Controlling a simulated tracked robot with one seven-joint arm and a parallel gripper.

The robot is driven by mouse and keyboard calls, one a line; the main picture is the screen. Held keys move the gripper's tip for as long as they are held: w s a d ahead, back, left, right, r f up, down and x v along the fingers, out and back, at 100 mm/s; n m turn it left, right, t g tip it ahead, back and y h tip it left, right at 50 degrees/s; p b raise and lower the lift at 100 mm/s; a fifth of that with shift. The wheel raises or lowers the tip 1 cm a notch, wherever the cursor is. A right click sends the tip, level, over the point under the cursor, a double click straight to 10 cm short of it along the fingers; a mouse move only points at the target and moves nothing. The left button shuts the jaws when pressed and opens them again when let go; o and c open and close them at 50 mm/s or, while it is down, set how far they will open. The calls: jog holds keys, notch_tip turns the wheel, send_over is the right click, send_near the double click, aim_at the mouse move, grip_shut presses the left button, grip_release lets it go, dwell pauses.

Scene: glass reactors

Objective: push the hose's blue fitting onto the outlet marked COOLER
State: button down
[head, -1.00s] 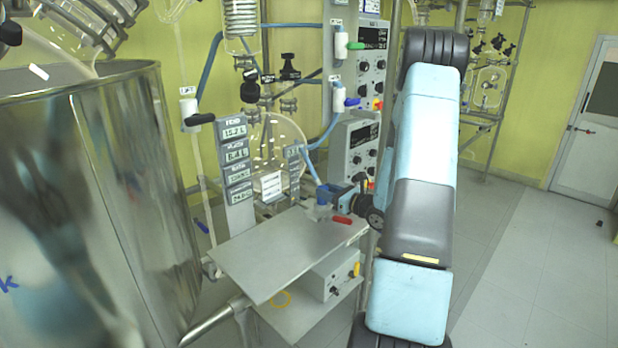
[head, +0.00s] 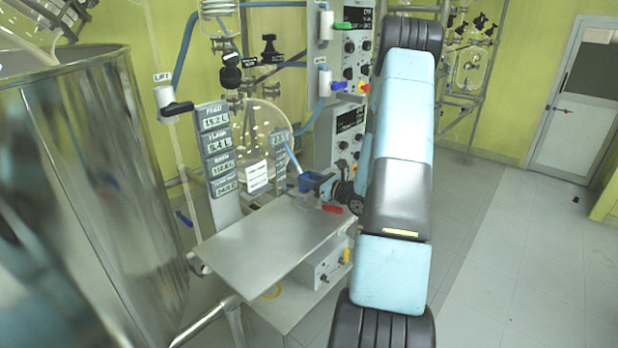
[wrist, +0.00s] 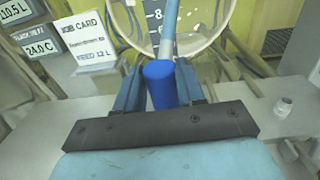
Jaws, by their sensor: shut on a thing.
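My gripper (head: 308,182) is shut on the hose's blue fitting (wrist: 160,84), over the far right end of the metal shelf (head: 270,245). In the wrist view the fitting stands between my two blue fingers. The pale blue hose (wrist: 169,35) runs up from it, across the front of the round glass flask; part of it shows in the head view (head: 293,158). Two white outlets are on the panel behind, one with a green lever (head: 326,24) and one with a blue lever (head: 324,84). Their labels are too small to read, so I cannot tell which is COOLER.
A large steel vessel (head: 100,200) fills the left. A stack of displays (head: 217,150) and a job card (wrist: 88,35) stand behind the shelf. A red handle (head: 332,209) lies close to my gripper. A small glass jar (wrist: 284,106) stands at right in the wrist view.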

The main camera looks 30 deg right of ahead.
aim_at(310, 193)
jog(key=shift+f, duration=1)
jog(key=shift+s+a+f, duration=0.1)
jog(key=shift+s+f, duration=0.15)
jog(key=shift+f, duration=0.3)
jog(key=shift+s+f, duration=0.1)
jog(key=c, duration=0.6)
grip_release()
jog(key=shift+s+d+f, duration=0.2)
jog(key=shift+s+d, duration=0.15)
jog(key=shift+s, duration=0.1)
jog(key=v, duration=0.8)
jog(key=r+v, duration=0.1)
jog(key=v, duration=0.3)
jog(key=shift+s+d, duration=0.15)
jog(key=shift+r, duration=0.1)
